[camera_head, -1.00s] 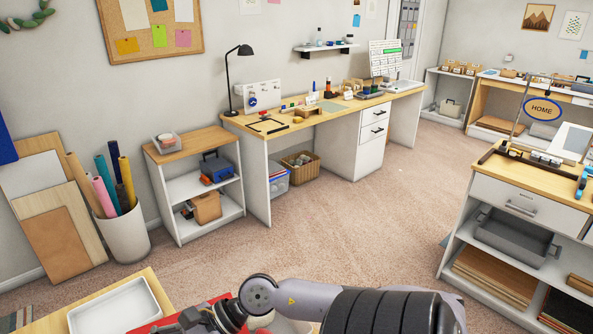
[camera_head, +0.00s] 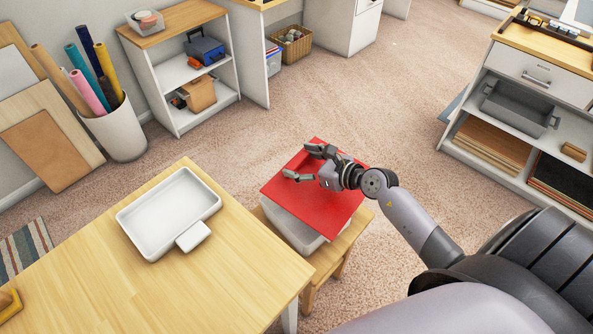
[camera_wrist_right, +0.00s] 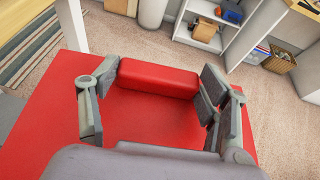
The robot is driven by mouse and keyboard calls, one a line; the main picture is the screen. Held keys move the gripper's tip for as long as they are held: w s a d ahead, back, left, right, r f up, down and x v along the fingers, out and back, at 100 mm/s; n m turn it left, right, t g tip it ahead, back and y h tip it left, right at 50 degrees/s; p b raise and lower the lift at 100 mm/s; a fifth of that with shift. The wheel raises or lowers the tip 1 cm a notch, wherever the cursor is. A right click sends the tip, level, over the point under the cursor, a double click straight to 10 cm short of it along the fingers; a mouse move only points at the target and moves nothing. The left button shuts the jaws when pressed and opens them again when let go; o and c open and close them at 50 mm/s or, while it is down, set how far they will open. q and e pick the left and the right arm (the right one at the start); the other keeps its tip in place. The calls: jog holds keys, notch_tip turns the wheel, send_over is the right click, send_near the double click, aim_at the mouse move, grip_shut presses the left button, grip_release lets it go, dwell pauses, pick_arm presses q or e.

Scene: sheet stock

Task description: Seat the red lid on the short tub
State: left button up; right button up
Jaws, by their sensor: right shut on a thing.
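The red lid (camera_head: 333,209) is a flat square sheet with a raised red grip block (camera_wrist_right: 160,79). My right gripper (camera_head: 298,163) is shut on this block, with a finger at each end of it in the right wrist view (camera_wrist_right: 157,100). The lid lies over a pale, whitish tub (camera_head: 291,229) on a low wooden stool (camera_head: 352,232). Part of the tub's side shows below the lid's near left edge. The lid hides its rim, and I cannot tell whether they touch. My left gripper is not in view.
A wooden table (camera_head: 229,273) stands left of the stool, with a white shallow tray (camera_head: 160,213) and a small white block (camera_head: 193,236) at its edge. A shelf unit (camera_head: 186,73) stands behind. Carpet (camera_head: 400,130) is clear to the right.

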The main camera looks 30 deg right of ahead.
aim_at(304, 167)
jog(key=shift+m+h, duration=0.6)
jog(key=f, duration=0.1)
jog(key=w+f, duration=0.2)
jog(key=f, duration=0.1)
jog(key=shift+d+b, duration=0.35)
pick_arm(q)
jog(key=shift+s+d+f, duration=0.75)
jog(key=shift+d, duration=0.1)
pick_arm(e)
jog(key=shift+m+h, duration=0.5)
jog(key=shift+h, duration=0.1)
jog(key=w+f, duration=0.1)
jog(key=f, duration=0.1)
jog(key=w+f, duration=0.1)
jog(key=f, duration=0.1)
jog(key=shift+w+a, duration=0.15)
pick_arm(q)
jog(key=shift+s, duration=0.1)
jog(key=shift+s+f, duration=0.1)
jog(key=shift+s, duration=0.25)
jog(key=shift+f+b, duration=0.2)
jog(key=shift+b, duration=0.15)
pick_arm(e)
jog(key=shift+f, duration=0.5)
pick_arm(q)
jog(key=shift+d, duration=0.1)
